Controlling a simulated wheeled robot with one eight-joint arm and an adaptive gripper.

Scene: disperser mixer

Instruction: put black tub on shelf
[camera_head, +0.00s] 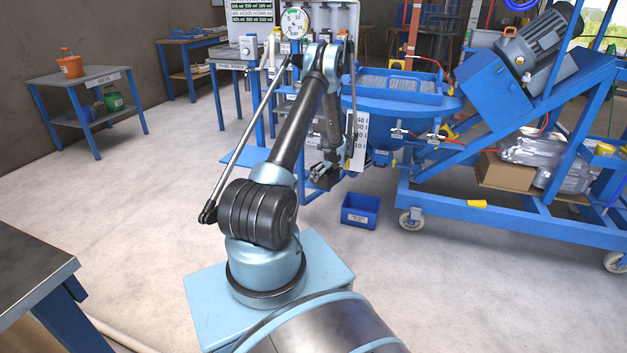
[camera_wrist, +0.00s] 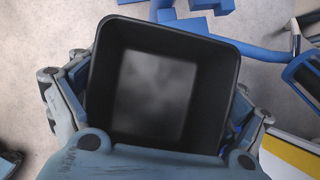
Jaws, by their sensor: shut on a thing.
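The black tub (camera_wrist: 160,95) fills the middle of the wrist view, with its open top facing the camera and its inside looking empty. My gripper (camera_wrist: 155,122) is shut on it, with a finger on either side of the tub. In the head view my gripper (camera_head: 325,174) hangs low in front of the blue machine, above the floor. The tub is hard to make out there against the dark gripper. A blue-legged shelf unit (camera_head: 80,77) stands at the left with an orange pot (camera_head: 70,66) on top and a green pot (camera_head: 113,100) on its lower board.
A blue bin (camera_head: 360,210) stands on the floor right of my gripper. The wheeled blue machine frame (camera_head: 480,209) fills the right side. A dark-topped bench (camera_head: 30,265) is at the near left. Floor between the shelf unit and my arm is clear.

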